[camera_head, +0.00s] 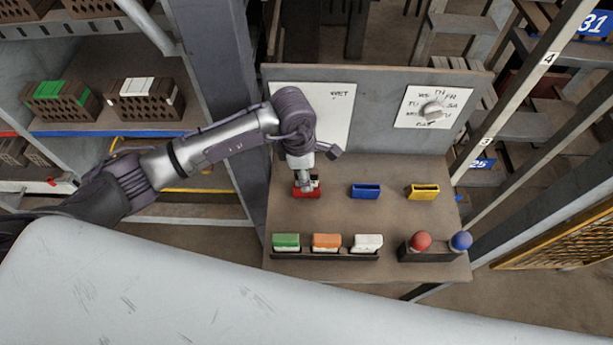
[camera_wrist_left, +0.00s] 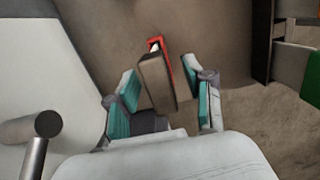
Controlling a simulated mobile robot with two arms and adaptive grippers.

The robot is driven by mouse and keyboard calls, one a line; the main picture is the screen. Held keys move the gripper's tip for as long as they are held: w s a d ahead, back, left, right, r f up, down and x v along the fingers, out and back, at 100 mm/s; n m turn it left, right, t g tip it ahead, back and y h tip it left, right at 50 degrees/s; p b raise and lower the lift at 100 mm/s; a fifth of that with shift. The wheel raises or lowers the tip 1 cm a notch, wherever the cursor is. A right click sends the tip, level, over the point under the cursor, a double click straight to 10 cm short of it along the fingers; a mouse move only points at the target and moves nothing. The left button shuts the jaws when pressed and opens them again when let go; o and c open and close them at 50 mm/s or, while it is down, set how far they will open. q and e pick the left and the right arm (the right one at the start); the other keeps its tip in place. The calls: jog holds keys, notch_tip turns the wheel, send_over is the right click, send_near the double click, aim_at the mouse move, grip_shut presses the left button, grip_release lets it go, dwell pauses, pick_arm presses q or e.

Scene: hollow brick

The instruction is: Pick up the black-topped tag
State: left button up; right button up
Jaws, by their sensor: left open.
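A tag (camera_wrist_left: 157,82) with a dark brown-looking face stands at the red holder (camera_head: 306,193) on the grey-brown table. The red holder's edge (camera_wrist_left: 163,46) and a small white patch show behind the tag in the left wrist view. My left gripper (camera_head: 305,182) is above the red holder in the head view and hides most of the tag there. In the left wrist view my left gripper (camera_wrist_left: 163,98) is open, with its teal finger pads on either side of the tag and gaps visible. My right gripper is not in view.
A blue holder (camera_head: 365,191) and a yellow holder (camera_head: 423,191) stand to the right. A front rack holds green (camera_head: 286,241), orange (camera_head: 326,241) and white (camera_head: 367,242) tags. Red (camera_head: 420,241) and blue (camera_head: 461,240) balls sit beside it. An upright panel (camera_head: 377,97) backs the table.

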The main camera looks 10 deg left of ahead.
pick_arm(q)
grip_shut()
jog(key=shift+r, duration=0.15)
